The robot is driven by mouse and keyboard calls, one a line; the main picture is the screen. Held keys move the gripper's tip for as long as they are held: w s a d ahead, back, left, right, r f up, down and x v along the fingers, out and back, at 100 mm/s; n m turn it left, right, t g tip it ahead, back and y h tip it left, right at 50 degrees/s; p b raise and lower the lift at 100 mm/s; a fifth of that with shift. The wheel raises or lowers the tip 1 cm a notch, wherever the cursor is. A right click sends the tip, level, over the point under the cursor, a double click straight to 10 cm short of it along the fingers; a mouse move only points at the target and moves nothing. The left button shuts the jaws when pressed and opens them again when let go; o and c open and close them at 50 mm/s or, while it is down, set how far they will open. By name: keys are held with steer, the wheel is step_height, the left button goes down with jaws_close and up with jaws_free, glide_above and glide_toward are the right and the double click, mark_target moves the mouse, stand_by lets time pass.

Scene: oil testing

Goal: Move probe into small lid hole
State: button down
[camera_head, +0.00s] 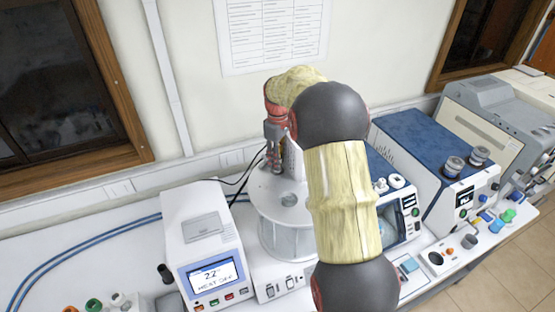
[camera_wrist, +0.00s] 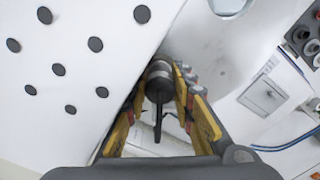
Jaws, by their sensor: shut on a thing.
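My gripper (camera_head: 274,150) is at the lid in the head view, its fingers pointing down. In the wrist view my gripper's yellow fingers (camera_wrist: 165,85) are closed around a dark probe (camera_wrist: 158,88) with a thin dark stem. The white round lid (camera_head: 268,205) covers a clear vessel (camera_head: 283,238). In the wrist view the lid (camera_wrist: 205,60) lies beyond the fingers, and a larger round hole (camera_wrist: 230,4) shows at the top edge.
A white perforated housing (camera_wrist: 65,60) stands close beside my fingers in the wrist view. A heater unit with a display (camera_head: 211,275) is left of the vessel. Blue-topped instruments (camera_head: 425,150) stand to the right. Dark cables (camera_head: 243,182) run behind the vessel.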

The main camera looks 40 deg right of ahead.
steer(key=shift+f, duration=0.25)
steer(key=c, duration=1.8)
jaws_free()
steer(key=shift+r+p, duration=3.25)
steer(key=shift+r, duration=2.3)
steer(key=shift+s+f, duration=0.1)
